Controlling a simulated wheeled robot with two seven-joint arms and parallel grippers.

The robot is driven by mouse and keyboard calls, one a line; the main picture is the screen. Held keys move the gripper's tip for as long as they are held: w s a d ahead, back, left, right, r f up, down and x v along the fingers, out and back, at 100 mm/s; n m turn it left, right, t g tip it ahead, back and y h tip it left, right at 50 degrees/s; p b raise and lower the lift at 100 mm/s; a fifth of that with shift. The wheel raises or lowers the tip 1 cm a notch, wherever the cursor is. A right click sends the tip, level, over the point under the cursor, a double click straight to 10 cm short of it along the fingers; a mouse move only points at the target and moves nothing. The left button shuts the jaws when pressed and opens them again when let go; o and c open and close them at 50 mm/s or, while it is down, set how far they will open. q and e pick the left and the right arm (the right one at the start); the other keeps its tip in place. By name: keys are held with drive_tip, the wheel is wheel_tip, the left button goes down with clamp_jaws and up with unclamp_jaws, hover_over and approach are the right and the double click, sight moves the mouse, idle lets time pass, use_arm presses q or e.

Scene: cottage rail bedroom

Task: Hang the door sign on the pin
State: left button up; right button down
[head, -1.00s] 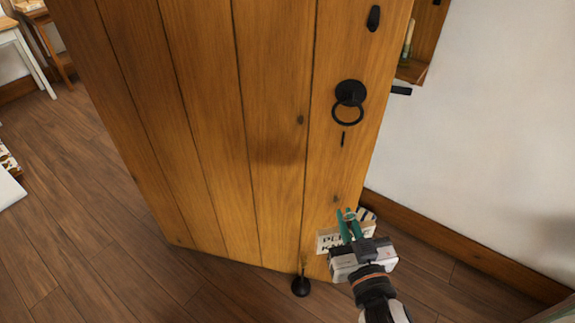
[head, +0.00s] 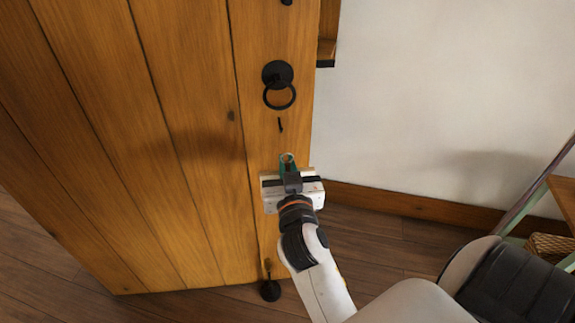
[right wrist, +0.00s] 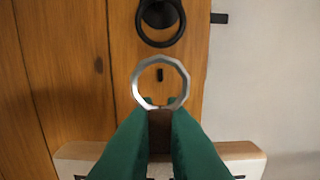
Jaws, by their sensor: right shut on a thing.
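The wooden door (head: 190,140) fills the left and middle of the head view. A small dark pin (head: 281,124) is on it below the ring handle; in the right wrist view the pin (right wrist: 159,75) appears inside the outline of the sign's metal ring (right wrist: 136,88). My right gripper (head: 288,165) has green fingers shut on the door sign, near its ring. The sign (right wrist: 238,151) hangs below the fingers, mostly hidden behind them and the gripper body. The ring looks apart from the pin, but the depth gap is unclear. My left gripper is not in view.
A black ring handle (head: 278,82) sits on the door just above the pin. A black doorstop (head: 270,290) is at the door's foot. A white wall (head: 430,100) is on the right, with a shelf stand and basket (head: 550,245) at the far right.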

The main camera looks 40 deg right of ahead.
drive_tip(key=shift+x, duration=1.05)
drive_tip(key=shift+p+x, duration=0.55)
drive_tip(key=shift+x, duration=1.95)
drive_tip(key=shift+d+f, duration=0.1)
drive_tip(key=shift+p+x, duration=0.3)
drive_tip(key=shift+x, duration=0.95)
idle(0.7)
drive_tip(key=shift+w+d+f+b, duration=0.3)
drive_tip(key=shift+w+f+b, duration=0.1)
drive_tip(key=shift+w+f, duration=0.25)
idle(1.8)
